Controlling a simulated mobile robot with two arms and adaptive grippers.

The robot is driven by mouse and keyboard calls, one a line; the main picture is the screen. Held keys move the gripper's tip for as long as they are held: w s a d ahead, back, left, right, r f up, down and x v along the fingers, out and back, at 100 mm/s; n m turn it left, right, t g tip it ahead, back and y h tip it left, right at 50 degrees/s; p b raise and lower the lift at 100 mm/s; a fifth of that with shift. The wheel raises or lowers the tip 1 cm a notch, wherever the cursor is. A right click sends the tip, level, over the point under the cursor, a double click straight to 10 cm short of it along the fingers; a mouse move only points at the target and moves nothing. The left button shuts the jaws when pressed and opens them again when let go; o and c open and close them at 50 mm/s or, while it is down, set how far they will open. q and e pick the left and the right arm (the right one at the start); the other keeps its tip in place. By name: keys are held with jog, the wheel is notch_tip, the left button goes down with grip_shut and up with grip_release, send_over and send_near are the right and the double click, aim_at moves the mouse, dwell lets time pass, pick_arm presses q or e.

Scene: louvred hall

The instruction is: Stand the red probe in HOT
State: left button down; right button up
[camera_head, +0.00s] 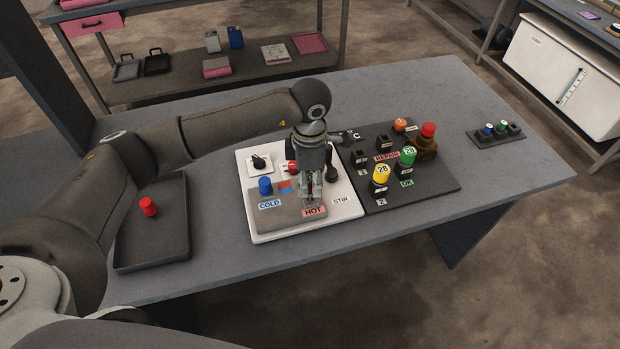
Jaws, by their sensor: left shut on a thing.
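My left gripper (311,196) points down over the grey block (290,220), just behind the red HOT label (313,211). It is shut on a slim thing with a trace of red, apparently the red probe; the fingers hide most of it. I cannot tell whether its lower end is in the HOT hole. A blue probe (265,186) stands upright behind the COLD label (270,203). Another red-capped piece (149,207) is in the dark tray (179,247) at left. My right gripper is not in view.
The white base (257,235) carries a dial (259,163), a red knob (292,167) and a STIR label (342,200). A black board (440,185) with yellow, green and red-topped pieces adjoins it at right. A small dark rack (496,132) stands farther right. The table's front is clear.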

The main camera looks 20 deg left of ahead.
aim_at(310, 188)
pick_arm(q)
jog(key=shift+f+b, duration=1.4)
jog(key=shift+f, duration=0.2)
jog(key=shift+r, duration=0.15)
jog(key=c, duration=1)
grip_release()
notch_tip(310, 188, up, 5)
jog(key=p, duration=0.2)
jog(key=shift+p, duration=0.3)
